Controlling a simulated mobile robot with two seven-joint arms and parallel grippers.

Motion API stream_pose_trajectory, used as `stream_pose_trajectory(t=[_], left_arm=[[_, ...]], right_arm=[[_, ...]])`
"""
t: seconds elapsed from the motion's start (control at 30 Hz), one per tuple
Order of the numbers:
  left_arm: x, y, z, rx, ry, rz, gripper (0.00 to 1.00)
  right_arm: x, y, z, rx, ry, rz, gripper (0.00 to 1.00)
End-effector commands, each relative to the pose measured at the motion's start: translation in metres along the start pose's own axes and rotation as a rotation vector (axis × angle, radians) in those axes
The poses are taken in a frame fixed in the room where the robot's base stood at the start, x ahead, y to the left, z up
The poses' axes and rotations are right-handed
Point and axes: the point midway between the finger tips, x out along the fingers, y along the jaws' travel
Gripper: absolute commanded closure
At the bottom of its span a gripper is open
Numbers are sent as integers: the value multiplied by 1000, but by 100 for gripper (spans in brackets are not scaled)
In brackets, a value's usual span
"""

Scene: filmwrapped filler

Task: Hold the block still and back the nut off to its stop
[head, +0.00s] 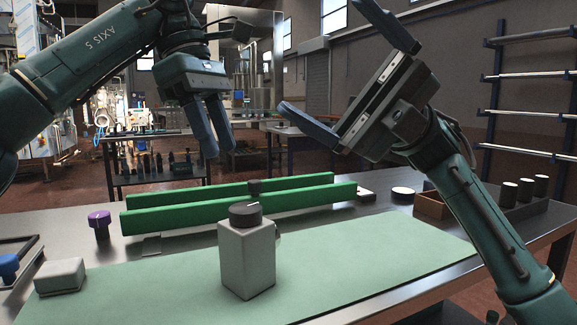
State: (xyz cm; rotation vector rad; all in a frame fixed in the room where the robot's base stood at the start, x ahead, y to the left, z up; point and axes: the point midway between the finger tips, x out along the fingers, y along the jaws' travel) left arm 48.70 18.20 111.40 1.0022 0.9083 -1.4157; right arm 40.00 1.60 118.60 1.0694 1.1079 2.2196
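A pale grey upright block (247,262) stands on the light green mat (390,250). A dark round nut (245,214) with a white mark sits on its top. A small dark cap (254,187) shows just above the nut; I cannot tell whether it belongs to the block's stud or stands behind. My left gripper (219,152) hangs above and behind-left of the block, fingers down, open and empty. My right gripper (318,54) is raised at upper right, fingers wide apart and empty. Neither gripper touches the block or nut.
Two green rails (240,203) lie behind the block. A purple-topped knob (99,222), a small grey block (60,277) and a blue knob (8,266) are at left. A brown box (431,206) and several dark cylinders (525,190) stand at right. The mat's right part is clear.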

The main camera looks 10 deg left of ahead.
Motion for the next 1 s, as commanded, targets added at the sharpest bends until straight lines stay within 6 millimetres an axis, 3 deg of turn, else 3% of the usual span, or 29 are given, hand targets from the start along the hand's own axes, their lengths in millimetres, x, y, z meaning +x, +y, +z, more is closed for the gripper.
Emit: stream_pose_trajectory(t=[0.03,0.13,0.23,0.33,0.43,0.6,0.8,1.0], left_arm=[[0,0,0,0,0,0,64],[0,0,0,0,0,0,64],[0,0,0,0,0,0,64],[0,0,0,0,0,0,64],[0,0,0,0,0,0,64],[0,0,0,0,0,0,64],[0,0,0,0,0,0,64],[0,0,0,0,0,0,64]], right_arm=[[23,-20,-2,-30,59,-148,5],[46,-68,-6,-88,170,-476,5],[47,-109,-5,-142,269,-812,5],[29,-135,1,-186,345,-1138,5],[5,-142,10,-218,391,-1422,5],[-26,-132,24,-243,416,-1749,5],[-41,-129,29,-246,417,-1872,5],[-50,-155,27,-243,418,-1870,5]])
